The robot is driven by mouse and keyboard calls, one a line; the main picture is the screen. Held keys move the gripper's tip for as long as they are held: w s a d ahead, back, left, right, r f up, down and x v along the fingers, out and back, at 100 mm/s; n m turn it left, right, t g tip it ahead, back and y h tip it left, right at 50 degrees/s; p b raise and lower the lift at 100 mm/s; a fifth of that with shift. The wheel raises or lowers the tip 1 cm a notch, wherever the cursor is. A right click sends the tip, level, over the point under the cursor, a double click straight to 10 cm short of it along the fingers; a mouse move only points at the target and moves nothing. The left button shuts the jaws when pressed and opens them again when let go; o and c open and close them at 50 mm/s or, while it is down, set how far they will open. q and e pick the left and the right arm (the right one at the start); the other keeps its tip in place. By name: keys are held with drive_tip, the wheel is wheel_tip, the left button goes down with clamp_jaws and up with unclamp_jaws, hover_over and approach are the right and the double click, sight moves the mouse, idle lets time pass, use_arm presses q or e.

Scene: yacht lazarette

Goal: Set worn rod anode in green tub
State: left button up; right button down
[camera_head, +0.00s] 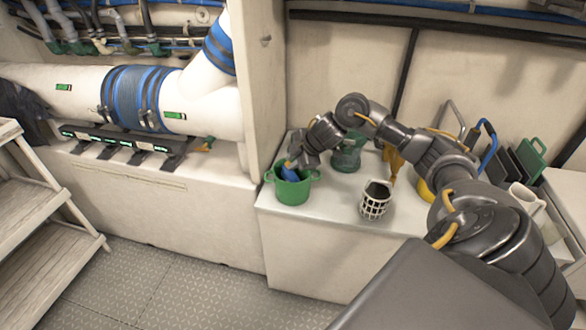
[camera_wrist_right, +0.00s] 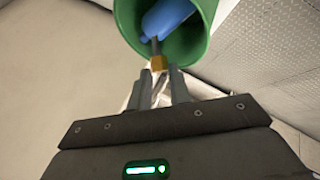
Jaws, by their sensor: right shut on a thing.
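The green tub (camera_head: 294,193) stands near the left end of the white counter, with a handle on each side. It also shows at the top of the right wrist view (camera_wrist_right: 200,48). My right gripper (camera_head: 297,163) is over the tub's opening, its fingers shut on the worn rod anode at its brass hex end (camera_wrist_right: 159,63). A thin grey rod runs from the brass into the tub's mouth. A blue piece (camera_wrist_right: 166,17) shows inside the tub beyond the rod; I cannot tell whether they touch. My left gripper is not in view.
A white basket with dark openings (camera_head: 375,200) and a dark green clear container (camera_head: 346,155) stand on the counter (camera_head: 325,215) right of the tub. Yellow items and a white mug crowd its right side. A wall panel (camera_head: 265,80) rises close left of the tub.

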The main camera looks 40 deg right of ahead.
wheel_tip(320, 180, down, 3)
drive_tip(key=shift+r, duration=0.1)
drive_tip(key=shift+f, duration=0.2)
drive_tip(key=c, duration=1.3)
unclamp_jaws()
